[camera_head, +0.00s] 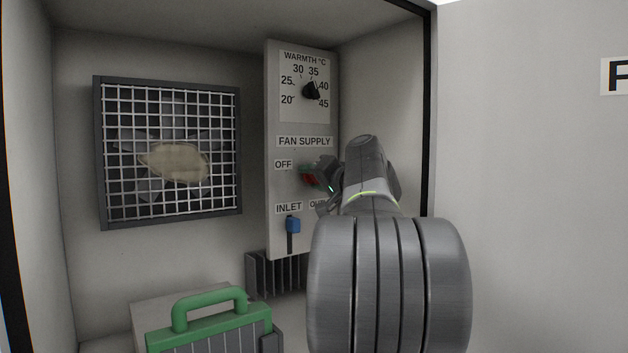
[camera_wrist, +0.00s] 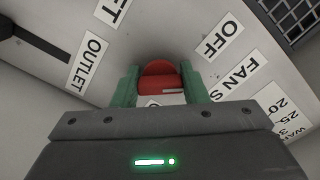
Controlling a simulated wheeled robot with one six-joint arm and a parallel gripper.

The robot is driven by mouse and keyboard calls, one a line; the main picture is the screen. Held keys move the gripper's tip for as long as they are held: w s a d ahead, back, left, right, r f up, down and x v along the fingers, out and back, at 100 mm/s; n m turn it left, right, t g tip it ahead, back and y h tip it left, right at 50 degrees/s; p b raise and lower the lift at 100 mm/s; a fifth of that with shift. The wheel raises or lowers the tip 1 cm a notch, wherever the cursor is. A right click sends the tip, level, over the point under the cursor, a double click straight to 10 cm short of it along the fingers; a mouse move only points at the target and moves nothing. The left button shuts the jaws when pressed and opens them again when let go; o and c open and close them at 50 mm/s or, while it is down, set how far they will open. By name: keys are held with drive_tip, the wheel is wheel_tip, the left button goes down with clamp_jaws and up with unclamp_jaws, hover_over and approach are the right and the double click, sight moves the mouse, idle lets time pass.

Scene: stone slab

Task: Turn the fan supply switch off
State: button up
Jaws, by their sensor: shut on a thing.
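The fan supply switch is a red knob (camera_head: 309,180) on the grey control panel (camera_head: 280,225), under the FAN SUPPLY label (camera_head: 304,141). The OFF label (camera_head: 283,165) is at its left. My gripper (camera_wrist: 160,88) has its green fingers on either side of the red knob (camera_wrist: 158,72) in the wrist view and is shut on it. A short white mark (camera_wrist: 173,91) shows on the knob's near face. A label below the knob is mostly hidden, so I cannot tell the switch setting for sure. In the head view my wrist covers the panel's right side.
Above the switch is a black warmth dial (camera_head: 311,91). A fan behind a grille (camera_head: 170,155) is at left. A green-handled box (camera_head: 208,330) stands below. The cabinet wall (camera_head: 385,110) is close at right.

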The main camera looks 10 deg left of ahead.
drive_tip(key=o, duration=1)
drive_tip(key=v, duration=1.4)
drive_tip(key=shift+w, duration=0.1)
drive_tip(key=x, duration=1.4)
